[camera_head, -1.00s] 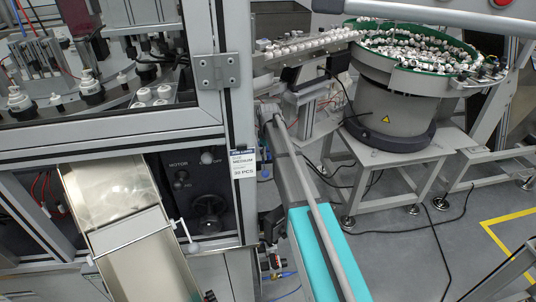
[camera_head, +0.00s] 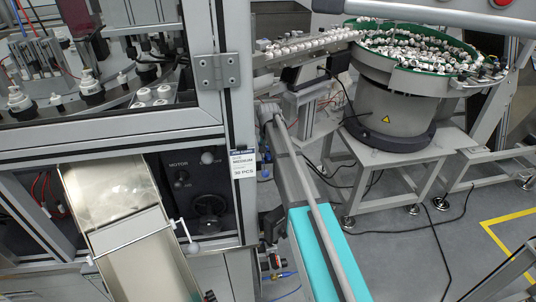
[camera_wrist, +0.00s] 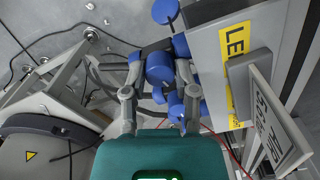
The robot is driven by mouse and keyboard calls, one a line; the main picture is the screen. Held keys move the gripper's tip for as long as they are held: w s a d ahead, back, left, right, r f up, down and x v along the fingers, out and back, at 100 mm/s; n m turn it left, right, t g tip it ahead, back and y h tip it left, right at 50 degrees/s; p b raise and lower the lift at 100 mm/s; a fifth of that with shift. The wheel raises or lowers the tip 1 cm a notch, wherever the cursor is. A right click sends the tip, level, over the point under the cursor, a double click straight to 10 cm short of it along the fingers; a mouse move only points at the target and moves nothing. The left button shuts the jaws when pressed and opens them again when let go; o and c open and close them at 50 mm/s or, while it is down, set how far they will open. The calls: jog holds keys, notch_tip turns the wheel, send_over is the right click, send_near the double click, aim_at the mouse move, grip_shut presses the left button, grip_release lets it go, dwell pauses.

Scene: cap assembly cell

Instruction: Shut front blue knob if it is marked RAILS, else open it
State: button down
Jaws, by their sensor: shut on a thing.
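In the wrist view my gripper (camera_wrist: 159,72) reaches up from its teal body. Its two grey fingers stand on either side of a round blue knob (camera_wrist: 159,68) and are shut on it. More blue parts show close by, one at the top (camera_wrist: 166,11) and others behind and below the held knob. A yellow label (camera_wrist: 236,45) on the grey panel at the right shows the letters "LE"; the rest of it is hidden. I cannot read RAILS anywhere. My gripper does not show in the head view, and I cannot make out the knob there.
A white sign (camera_wrist: 275,120) juts out right of the fingers. A red cable runs below it.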

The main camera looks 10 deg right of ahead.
jog(key=shift+m, duration=1.2)
jog(key=shift+c, duration=2)
grip_release()
jog(key=shift+r, duration=0.1)
jog(key=shift+r+p, duration=0.95)
jog(key=shift+p, duration=0.1)
jog(key=s+r+n+p, duration=0.2)
jog(key=s+r+p, duration=0.1)
jog(key=s, duration=0.6)
jog(key=s+r+n+p, duration=0.2)
jog(key=s+r+p, duration=0.2)
jog(key=s, duration=0.6)
jog(key=s+r+n+p, duration=0.2)
jog(key=s+r+p, duration=0.2)
jog(key=s, duration=0.6)
jog(key=shift+s+d+n, duration=0.15)
jog(key=shift+n, duration=0.15)
